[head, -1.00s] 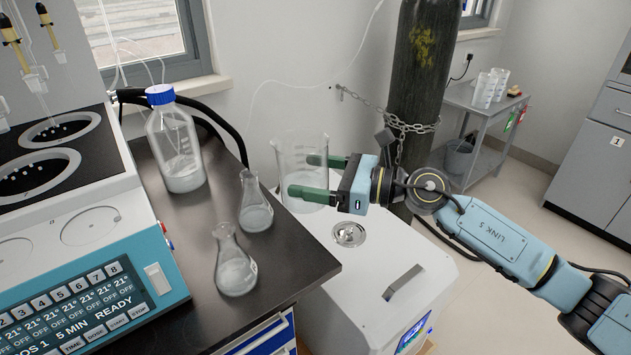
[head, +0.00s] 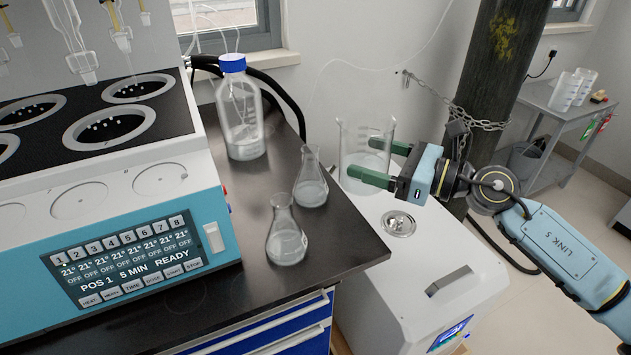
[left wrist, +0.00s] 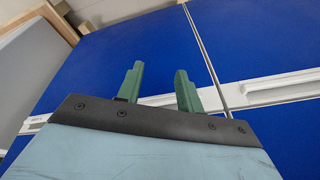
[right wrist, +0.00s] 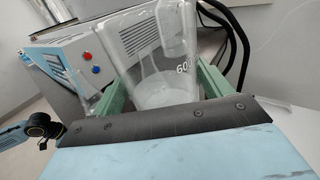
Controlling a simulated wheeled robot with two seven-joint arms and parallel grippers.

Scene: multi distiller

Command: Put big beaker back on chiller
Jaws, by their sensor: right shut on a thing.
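The big beaker (head: 362,150) is clear glass with some pale contents, upright over the back of the white chiller (head: 420,262). I cannot tell whether its base touches the chiller top. My right gripper (head: 380,163) is shut on the beaker, its green fingers on either side of the wall. The beaker (right wrist: 160,62) also fills the middle of the right wrist view, between the fingers (right wrist: 165,92), with a 600 mark on its side. My left gripper (left wrist: 160,85) shows only in the left wrist view, fingers apart with nothing between them, in front of blue cabinet fronts (left wrist: 120,60).
A dark bench (head: 335,243) left of the chiller holds two small flasks (head: 286,240), a blue-capped bottle (head: 240,115) and the distiller (head: 110,215). A round metal lid (head: 398,223) and a handle (head: 449,280) are on the chiller top. A chained gas cylinder (head: 490,80) stands behind.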

